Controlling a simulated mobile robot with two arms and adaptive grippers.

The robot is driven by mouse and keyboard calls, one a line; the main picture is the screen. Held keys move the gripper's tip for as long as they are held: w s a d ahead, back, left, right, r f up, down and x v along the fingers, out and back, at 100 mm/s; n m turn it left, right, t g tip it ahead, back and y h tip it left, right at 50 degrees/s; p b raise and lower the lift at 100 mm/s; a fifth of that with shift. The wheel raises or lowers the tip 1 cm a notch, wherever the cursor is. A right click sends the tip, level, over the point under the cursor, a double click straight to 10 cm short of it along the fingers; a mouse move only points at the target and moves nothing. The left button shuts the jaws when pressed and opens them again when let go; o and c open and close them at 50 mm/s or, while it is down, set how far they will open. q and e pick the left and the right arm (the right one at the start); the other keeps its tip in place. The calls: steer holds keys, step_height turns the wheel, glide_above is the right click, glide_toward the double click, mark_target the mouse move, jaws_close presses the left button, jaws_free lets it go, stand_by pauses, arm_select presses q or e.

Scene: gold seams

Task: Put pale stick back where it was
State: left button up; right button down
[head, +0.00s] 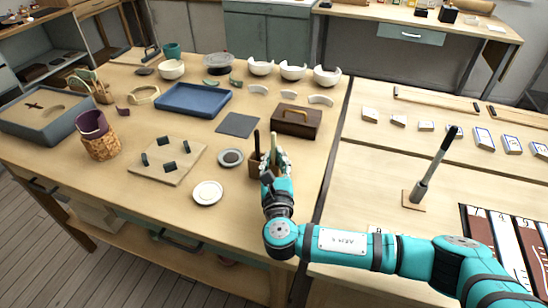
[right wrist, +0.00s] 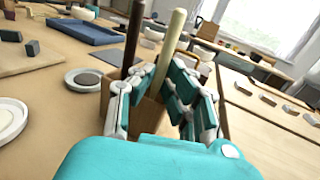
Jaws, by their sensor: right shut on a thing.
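The pale stick (right wrist: 172,42) stands slightly tilted between the fingers of my right gripper (right wrist: 160,100), which is shut on it. It also shows in the head view (head: 273,142). Its lower end is at the wooden holder (right wrist: 146,112); the fingers partly hide whether it is seated inside. A dark stick (right wrist: 132,38) stands in the holder to the left of the pale one. In the head view the holder (head: 254,168) is near the table's right side, partly covered by my right gripper (head: 272,165). My left gripper is not in view.
A small grey round dish (head: 231,158) and a white saucer (head: 208,193) lie left of the holder. A brown box with a handle (head: 296,122) stands behind it. A dark square mat (head: 238,124) and blue tray (head: 194,99) lie further back.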

steer(key=c, duration=1.4)
jaws_free()
steer(key=shift+o, duration=0.2)
steer(key=shift+r, duration=0.4)
steer(key=shift+s+r+p, duration=0.1)
steer(key=shift+s+p, duration=0.2)
steer(key=s, duration=1.1)
steer(key=shift+s+d+b, duration=0.25)
steer(key=shift+d+b, duration=0.05)
steer(key=shift+d, duration=0.15)
